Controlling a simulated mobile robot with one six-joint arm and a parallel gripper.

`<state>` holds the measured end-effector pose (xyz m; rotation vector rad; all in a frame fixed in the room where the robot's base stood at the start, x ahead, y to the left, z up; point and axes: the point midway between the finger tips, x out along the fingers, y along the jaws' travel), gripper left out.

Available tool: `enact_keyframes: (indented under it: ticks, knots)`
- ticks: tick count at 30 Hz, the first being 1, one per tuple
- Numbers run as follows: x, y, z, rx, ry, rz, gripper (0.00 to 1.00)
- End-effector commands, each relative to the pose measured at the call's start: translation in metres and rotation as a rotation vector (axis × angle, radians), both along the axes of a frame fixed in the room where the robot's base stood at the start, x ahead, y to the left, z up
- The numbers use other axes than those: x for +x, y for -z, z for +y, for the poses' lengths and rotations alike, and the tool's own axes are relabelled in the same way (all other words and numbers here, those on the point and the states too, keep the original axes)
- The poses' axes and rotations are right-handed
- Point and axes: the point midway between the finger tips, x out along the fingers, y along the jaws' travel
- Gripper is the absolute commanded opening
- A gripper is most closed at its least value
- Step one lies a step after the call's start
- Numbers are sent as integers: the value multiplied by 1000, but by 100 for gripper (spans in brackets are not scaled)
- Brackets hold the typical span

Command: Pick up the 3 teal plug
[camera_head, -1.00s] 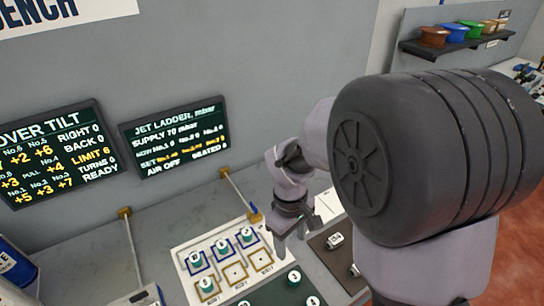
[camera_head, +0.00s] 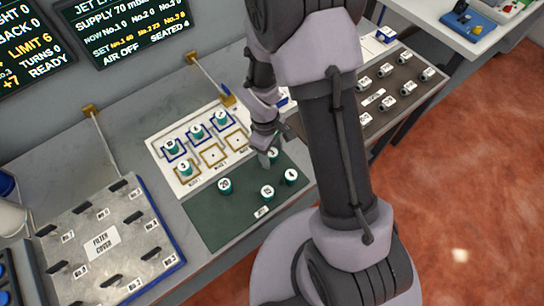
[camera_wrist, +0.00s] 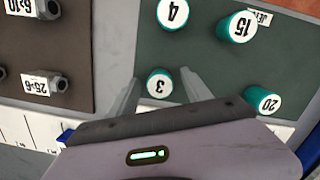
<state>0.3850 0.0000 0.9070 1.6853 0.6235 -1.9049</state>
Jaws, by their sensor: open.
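The teal plug with a white top marked 3 (camera_wrist: 159,86) stands upright on the dark green mat (camera_wrist: 207,55). In the wrist view it sits between the two finger ends of my gripper (camera_wrist: 159,77), with a gap visible on both sides. My gripper is open and empty. In the head view my gripper (camera_head: 266,158) reaches down at the mat's back edge, and the plug marked 3 (camera_head: 274,152) shows beside the fingers, partly covered. Whether the fingertips are down to the plug's height is hard to tell.
Teal plugs marked 4 (camera_wrist: 172,13), 15 (camera_wrist: 238,27) and 20 (camera_wrist: 262,101) stand nearby on the mat. A white board (camera_head: 212,157) with squares holds several more plugs. A dark mat (camera_head: 385,110) with grey fittings lies right. A filter cover plate (camera_head: 102,240) lies left.

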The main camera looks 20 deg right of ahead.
Motion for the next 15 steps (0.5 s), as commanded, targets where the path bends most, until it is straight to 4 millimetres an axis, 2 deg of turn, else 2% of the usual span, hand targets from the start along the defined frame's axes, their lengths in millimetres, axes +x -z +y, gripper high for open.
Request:
enact_keyframes:
  ticks: [6,8,15]
  knots:
    - [0,1,0,0,0,-1,57]
    - [0,1,0,0,0,-1,47]
    - [0,1,0,0,0,-1,0]
